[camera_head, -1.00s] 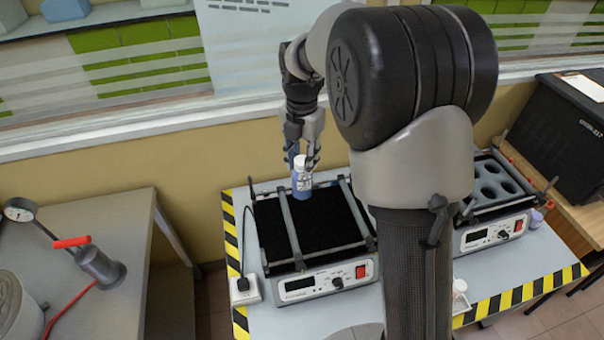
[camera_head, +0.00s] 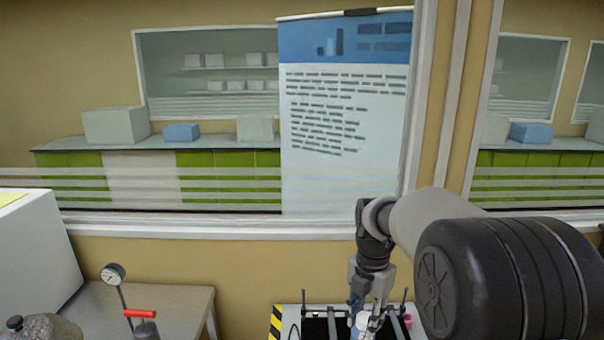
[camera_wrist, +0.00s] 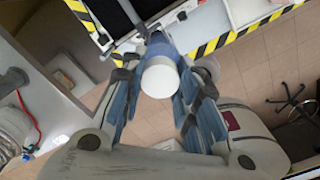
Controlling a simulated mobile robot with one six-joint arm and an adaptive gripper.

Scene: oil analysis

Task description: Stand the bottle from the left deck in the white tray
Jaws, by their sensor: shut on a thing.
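The bottle has a white cap, and its top (camera_head: 362,320) shows at the bottom edge of the head view. In the wrist view its round white cap (camera_wrist: 160,79) faces the camera between the fingers. My gripper (camera_head: 367,308) points down and is shut on the bottle. The left deck (camera_head: 315,327), black with a metal frame, is only partly in view below; the frames do not clearly show whether the bottle touches it. The deck's dark surface also shows in the wrist view (camera_wrist: 118,14).
A side table (camera_head: 165,303) at the left holds a pressure gauge (camera_head: 113,273) and a red-handled device (camera_head: 141,315). A wall and window stand behind the deck. Yellow-black tape (camera_wrist: 215,43) marks the bench edge, with floor beyond it.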

